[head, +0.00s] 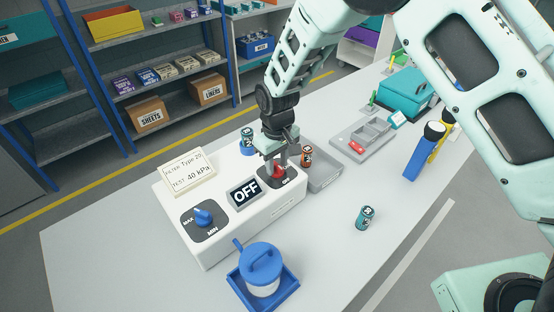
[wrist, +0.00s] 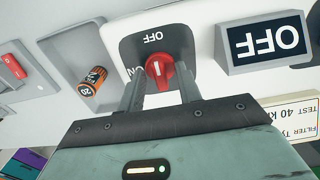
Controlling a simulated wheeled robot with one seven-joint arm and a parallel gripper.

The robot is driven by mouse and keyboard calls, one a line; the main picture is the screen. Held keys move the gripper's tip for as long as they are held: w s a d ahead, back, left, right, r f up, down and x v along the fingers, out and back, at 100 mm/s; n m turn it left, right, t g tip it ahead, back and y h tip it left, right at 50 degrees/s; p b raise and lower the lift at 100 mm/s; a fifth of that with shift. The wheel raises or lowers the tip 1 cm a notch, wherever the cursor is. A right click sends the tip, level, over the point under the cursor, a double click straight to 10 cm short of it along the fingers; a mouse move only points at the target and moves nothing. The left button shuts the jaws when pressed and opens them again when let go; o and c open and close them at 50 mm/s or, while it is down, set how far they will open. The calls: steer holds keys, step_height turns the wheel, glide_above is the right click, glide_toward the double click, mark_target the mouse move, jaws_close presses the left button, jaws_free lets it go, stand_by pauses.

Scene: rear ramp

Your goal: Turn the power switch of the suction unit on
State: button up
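The suction unit (head: 228,218) is a white box on the table. Its display (head: 245,191) reads OFF; it shows upside down in the wrist view (wrist: 264,43). The red power switch (wrist: 160,70) sits on a dark plate marked OFF and ON; it also shows in the head view (head: 279,171). Its white mark points toward OFF in the wrist view. My gripper (wrist: 161,76) is open, with one finger on each side of the red switch and small gaps visible. In the head view my gripper (head: 279,160) reaches down over the switch; the ON label is partly hidden.
A blue MAX/MIN knob (head: 204,216) and a card reading 40 kPa (head: 188,172) are on the unit. A grey tray (head: 324,177) with an orange battery (head: 306,156) adjoins it. A lidded blue-and-white cup (head: 262,270) stands in front; a teal battery (head: 365,217) stands to the right.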

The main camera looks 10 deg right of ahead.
jaws_close()
steer(key=shift+n+b, duration=0.3)
steer(key=shift+b, duration=0.05)
steer(key=shift+f+n+b, duration=0.1)
steer(key=shift+n+b, duration=0.65)
steer(key=shift+n, duration=0.25)
steer(key=n+b, duration=0.1)
steer(key=n, duration=0.2)
steer(key=shift+n+b, duration=0.3)
steer(key=n+b, duration=0.1)
steer(key=n, duration=1)
steer(key=shift+r+n, duration=0.2)
steer(key=shift+n, duration=0.1)
steer(key=shift+p, duration=0.3)
